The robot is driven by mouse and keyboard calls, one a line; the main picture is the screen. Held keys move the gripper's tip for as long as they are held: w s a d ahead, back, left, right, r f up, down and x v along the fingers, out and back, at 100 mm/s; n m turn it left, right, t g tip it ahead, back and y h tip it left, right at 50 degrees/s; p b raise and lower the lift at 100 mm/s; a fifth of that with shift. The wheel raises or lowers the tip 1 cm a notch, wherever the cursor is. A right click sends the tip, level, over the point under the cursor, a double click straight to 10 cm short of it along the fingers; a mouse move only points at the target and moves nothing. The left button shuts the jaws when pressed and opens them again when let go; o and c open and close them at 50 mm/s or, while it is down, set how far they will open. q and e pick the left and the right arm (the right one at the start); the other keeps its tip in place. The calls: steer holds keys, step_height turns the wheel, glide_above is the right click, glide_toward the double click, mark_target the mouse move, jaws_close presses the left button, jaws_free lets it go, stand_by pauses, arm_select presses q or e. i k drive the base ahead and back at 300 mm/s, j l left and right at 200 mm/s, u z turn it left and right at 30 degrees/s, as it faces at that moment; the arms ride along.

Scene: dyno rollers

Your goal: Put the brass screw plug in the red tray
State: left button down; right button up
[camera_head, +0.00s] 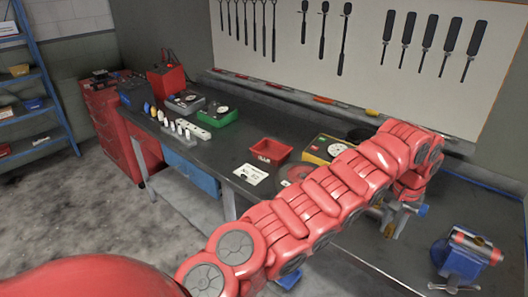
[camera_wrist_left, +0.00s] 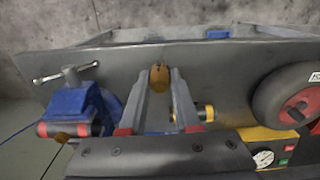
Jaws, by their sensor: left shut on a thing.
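The brass screw plug (camera_wrist_left: 159,82) shows in the left wrist view between the tips of my left gripper (camera_wrist_left: 160,74), which is shut on it. In the head view my left gripper (camera_head: 391,226) is over the right part of the workbench, partly hidden by my red arm. The red tray (camera_head: 271,151) is a small open box on the bench, farther back and well to the left of the gripper. I cannot make out anything inside it. My right gripper shows in neither view.
A blue vise (camera_head: 463,257) is at the bench's right end, also seen beside the gripper in the wrist view (camera_wrist_left: 80,108). A yellow gauge box (camera_head: 325,149) is right of the tray; a white card (camera_head: 251,174) lies before it. A green box (camera_head: 218,115) stands farther left.

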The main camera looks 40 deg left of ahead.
mark_target(271, 153)
steer(key=i+j, duration=0.1)
steer(key=j, duration=0.3)
steer(key=i+j+u, duration=0.1)
steer(key=j, duration=0.35)
steer(key=i+j, duration=0.1)
steer(key=j, duration=0.3)
steer(key=i+j+u, duration=0.15)
steer(key=j, duration=0.25)
steer(key=i+j, duration=0.1)
steer(key=j, duration=0.3)
steer(key=i+j+u, duration=0.1)
steer(key=j, duration=0.3)
steer(key=i+j, duration=0.15)
steer(key=j, duration=0.25)
steer(key=u, duration=0.05)
